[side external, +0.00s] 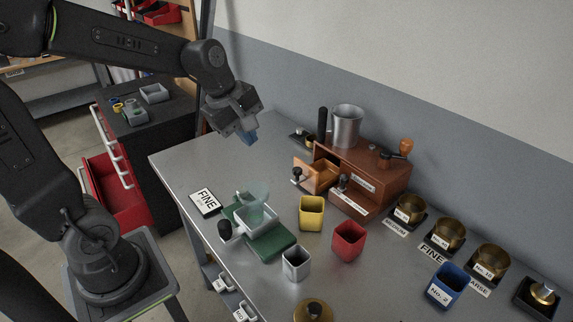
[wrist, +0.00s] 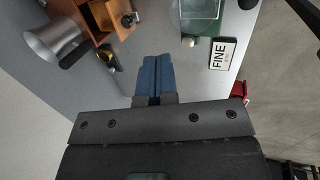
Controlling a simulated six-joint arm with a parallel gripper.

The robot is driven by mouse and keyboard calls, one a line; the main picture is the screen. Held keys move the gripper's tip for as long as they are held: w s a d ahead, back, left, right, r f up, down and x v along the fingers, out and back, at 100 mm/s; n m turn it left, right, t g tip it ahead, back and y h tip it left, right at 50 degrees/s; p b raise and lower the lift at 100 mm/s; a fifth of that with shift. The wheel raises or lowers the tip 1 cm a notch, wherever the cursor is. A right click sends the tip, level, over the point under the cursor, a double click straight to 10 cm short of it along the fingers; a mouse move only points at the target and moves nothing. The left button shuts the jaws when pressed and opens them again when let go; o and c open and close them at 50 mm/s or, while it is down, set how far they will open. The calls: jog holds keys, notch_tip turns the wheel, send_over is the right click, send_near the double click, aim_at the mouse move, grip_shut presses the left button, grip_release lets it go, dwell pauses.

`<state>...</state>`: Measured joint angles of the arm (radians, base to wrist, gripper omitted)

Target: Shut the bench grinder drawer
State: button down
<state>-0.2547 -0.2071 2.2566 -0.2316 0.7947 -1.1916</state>
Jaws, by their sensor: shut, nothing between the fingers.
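The bench grinder (side external: 375,177) is a reddish-brown wooden box at the back of the grey bench, with a metal hopper on top. Its left drawer (side external: 316,175) stands pulled out, with pale wood inside and a dark knob (side external: 297,174) on its front. A second dark knob shows on the grinder's front to the right of it. In the wrist view the drawer (wrist: 104,17) is at the upper left, partly cut off by the frame edge. My gripper (side external: 250,138) is shut and empty, in the air above the bench, left of the grinder. Its blue fingers (wrist: 155,72) point toward the bench.
A green-based scale (side external: 270,240) with a clear cup stands in front of the grinder. A FINE card (side external: 205,201) lies at the left edge. Brass pots line the right side.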

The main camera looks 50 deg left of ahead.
aim_at(315, 171)
jog(key=w+a+f+n, duration=0.6)
jog(key=a+n, duration=0.1)
jog(key=n, duration=0.5)
jog(key=w+d+f, duration=0.3)
jog(key=w+f, duration=0.4)
jog(key=f, duration=0.3)
jog(key=shift+h, duration=0.4)
jog(key=shift+d+g, duration=0.1)
jog(key=shift+g, duration=0.2)
